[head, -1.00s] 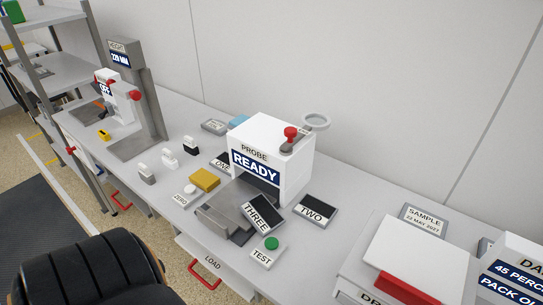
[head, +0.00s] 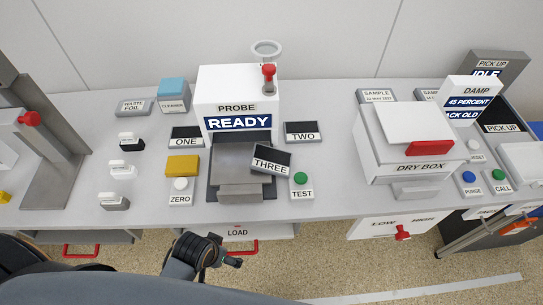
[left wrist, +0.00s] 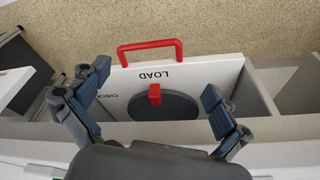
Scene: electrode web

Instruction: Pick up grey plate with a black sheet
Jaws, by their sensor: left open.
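Several small grey plates with black sheets show in the head view. Plate ONE (head: 186,136) lies left of the white PROBE box (head: 238,90), and plate TWO (head: 302,132) lies right of it. Plate THREE (head: 271,159) sits turned at an angle over the right side of the grey probe stage (head: 238,178). My left gripper (head: 232,258) is low in front of the bench by the LOAD drawer. In the left wrist view my left gripper (left wrist: 157,88) is open and empty, its fingers spread over the LOAD drawer (left wrist: 200,72) with its red handle (left wrist: 150,50). My right gripper is not in view.
The TEST button (head: 301,188) and ZERO button (head: 180,195) flank the stage. A yellow block (head: 182,166) and several small white-topped blocks stand to the left. The dry box (head: 415,150) stands to the right. Bench between TEST and the dry box is clear.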

